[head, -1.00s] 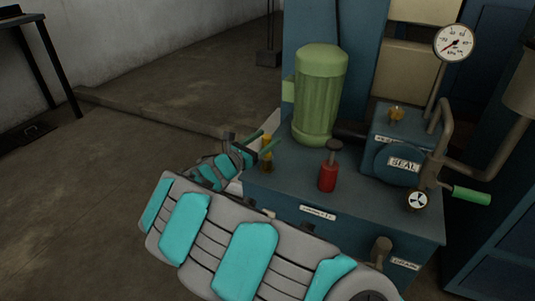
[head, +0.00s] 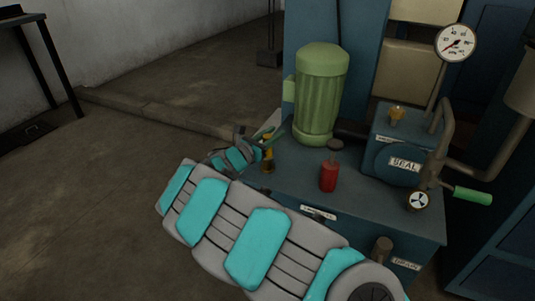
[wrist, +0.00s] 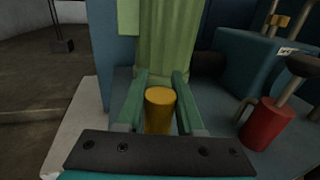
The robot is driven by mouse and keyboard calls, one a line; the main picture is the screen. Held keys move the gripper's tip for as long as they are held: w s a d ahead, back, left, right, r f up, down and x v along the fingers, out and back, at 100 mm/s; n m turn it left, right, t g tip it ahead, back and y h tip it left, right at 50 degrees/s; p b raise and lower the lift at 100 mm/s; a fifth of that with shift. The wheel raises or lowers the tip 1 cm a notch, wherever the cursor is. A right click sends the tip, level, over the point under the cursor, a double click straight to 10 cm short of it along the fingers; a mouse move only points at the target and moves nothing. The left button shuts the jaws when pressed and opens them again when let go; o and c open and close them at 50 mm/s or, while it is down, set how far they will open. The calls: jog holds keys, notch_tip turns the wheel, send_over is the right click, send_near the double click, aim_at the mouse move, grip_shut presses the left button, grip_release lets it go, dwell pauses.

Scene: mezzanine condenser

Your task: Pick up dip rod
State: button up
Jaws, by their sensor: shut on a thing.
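The dip rod (head: 267,141) shows as a yellow upright handle at the left edge of the blue tank top, above a dark brass-coloured collar (head: 267,166). In the wrist view its round yellow top (wrist: 160,98) stands between the two green fingers. My gripper (head: 277,136) reaches it from the left and is shut on it; the fingers also show in the wrist view (wrist: 160,105). The rod's lower part is hidden in both views. I cannot tell whether it has risen from the collar.
A green ribbed motor (head: 319,95) stands right behind the rod. A red cylinder with a dark knob (head: 328,176) stands to the right. The SEAL housing (head: 396,155), gauge (head: 456,43) and green-handled valve (head: 472,195) are farther right. Open floor (head: 90,200) lies left.

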grip_shut()
dwell(0.8)
